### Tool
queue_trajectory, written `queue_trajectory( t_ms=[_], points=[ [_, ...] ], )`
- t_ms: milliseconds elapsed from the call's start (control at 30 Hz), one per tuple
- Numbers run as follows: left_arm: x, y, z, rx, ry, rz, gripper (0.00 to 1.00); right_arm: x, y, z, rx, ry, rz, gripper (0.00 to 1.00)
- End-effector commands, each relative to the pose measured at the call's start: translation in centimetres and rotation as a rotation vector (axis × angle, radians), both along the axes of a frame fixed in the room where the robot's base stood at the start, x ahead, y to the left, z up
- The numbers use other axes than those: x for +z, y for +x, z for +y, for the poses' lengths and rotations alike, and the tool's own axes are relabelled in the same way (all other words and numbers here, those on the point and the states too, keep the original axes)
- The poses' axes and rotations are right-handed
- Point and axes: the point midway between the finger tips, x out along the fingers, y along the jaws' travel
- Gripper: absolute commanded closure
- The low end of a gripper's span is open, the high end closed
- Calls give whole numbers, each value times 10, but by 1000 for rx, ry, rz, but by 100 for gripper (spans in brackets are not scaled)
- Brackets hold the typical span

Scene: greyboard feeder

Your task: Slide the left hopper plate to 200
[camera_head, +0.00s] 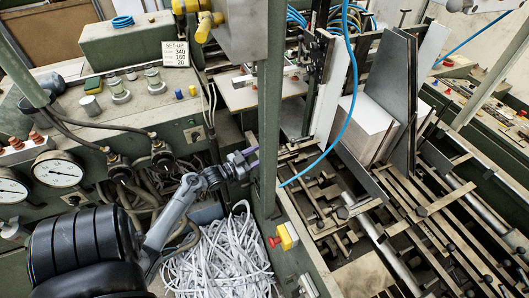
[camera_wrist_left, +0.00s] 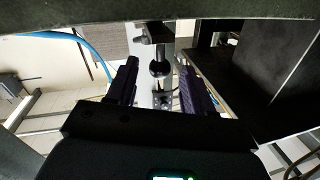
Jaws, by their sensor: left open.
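My left gripper (camera_head: 246,158) is beside the green upright post in the head view, its purple fingers partly hidden by the post. In the left wrist view, its two fingers (camera_wrist_left: 158,88) are apart with nothing between their tips. A dark round knob on a rod (camera_wrist_left: 160,68) shows beyond them, in the gap between the fingers. In the head view, a narrow upright plate (camera_head: 341,88) stands left of the white board stack (camera_head: 368,128); it may be the left hopper plate. No scale reading is legible. My right gripper is not visible.
The green post (camera_head: 268,110) stands close to my left gripper. A blue hose (camera_head: 346,110) loops in front of the hopper. A set-up card (camera_head: 175,53) stands on the console. Paper strips (camera_head: 220,262) fill a bin below. Rails and rods (camera_head: 430,210) crowd the lower right.

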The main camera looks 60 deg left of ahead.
Motion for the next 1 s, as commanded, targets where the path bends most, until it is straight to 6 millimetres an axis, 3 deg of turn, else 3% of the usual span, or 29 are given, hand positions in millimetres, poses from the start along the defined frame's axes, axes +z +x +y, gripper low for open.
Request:
queue_trajectory(
  t_ms=[200,400,1000],
  points=[
    [-1,-36,-5,-1,1,2,48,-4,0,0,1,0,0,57],
    [0,-55,-6,-1,1,-1,48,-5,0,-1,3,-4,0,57],
    [0,-59,-7,0,1,-1,48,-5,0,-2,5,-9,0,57]
  ],
)
